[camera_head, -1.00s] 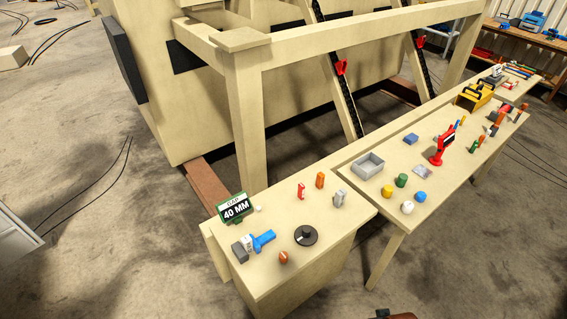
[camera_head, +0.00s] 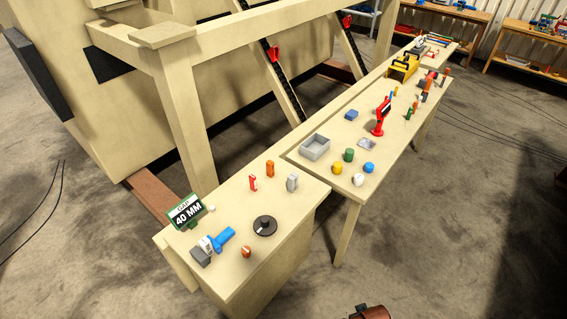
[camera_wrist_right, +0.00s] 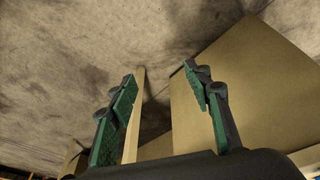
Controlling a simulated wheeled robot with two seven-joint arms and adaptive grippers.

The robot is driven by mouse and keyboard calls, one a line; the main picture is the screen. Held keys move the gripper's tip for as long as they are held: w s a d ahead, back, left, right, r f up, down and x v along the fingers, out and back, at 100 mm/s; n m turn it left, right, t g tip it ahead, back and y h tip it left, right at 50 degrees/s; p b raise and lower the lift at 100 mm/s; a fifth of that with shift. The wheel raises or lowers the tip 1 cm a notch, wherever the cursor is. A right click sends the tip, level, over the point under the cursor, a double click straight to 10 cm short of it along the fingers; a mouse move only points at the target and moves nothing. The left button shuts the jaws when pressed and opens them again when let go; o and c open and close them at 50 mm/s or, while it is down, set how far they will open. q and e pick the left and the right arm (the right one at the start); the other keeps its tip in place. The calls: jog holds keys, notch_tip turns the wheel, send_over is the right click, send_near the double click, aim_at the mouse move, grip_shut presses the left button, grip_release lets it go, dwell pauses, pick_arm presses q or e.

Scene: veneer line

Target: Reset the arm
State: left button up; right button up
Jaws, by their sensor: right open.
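My right gripper (camera_wrist_right: 162,88) shows in the right wrist view with its two green-padded fingers spread apart and nothing between them. Behind the fingers are the concrete floor and pale wooden panels. In the head view a small brown and dark part (camera_head: 370,312), which may belong to my right arm, shows at the bottom edge, apart from the tables. My left gripper is not in view.
A longer table (camera_head: 345,185) holds a grey tray (camera_head: 315,147). Open floor (camera_head: 440,230) lies at right.

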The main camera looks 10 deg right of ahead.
notch_tip(320, 180, down, 19)
jog(key=s+b, duration=0.2)
jog(key=b, duration=0.2)
pick_arm(q)
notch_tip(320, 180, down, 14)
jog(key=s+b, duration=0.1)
jog(key=b, duration=0.8)
pick_arm(e)
jog(key=s+f+g, duration=0.1)
jog(key=s+f, duration=0.9)
jog(key=f, duration=0.4)
jog(key=s+a+f+n+g, duration=0.1)
jog(key=s+f, duration=1)
jog(key=f, duration=0.4)
jog(key=shift+s+f+y, duration=0.2)
jog(key=shift+f+y, duration=0.05)
jog(key=shift+y, duration=0.05)
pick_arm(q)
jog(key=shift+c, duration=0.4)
pick_arm(e)
jog(key=shift+c, duration=0.4)
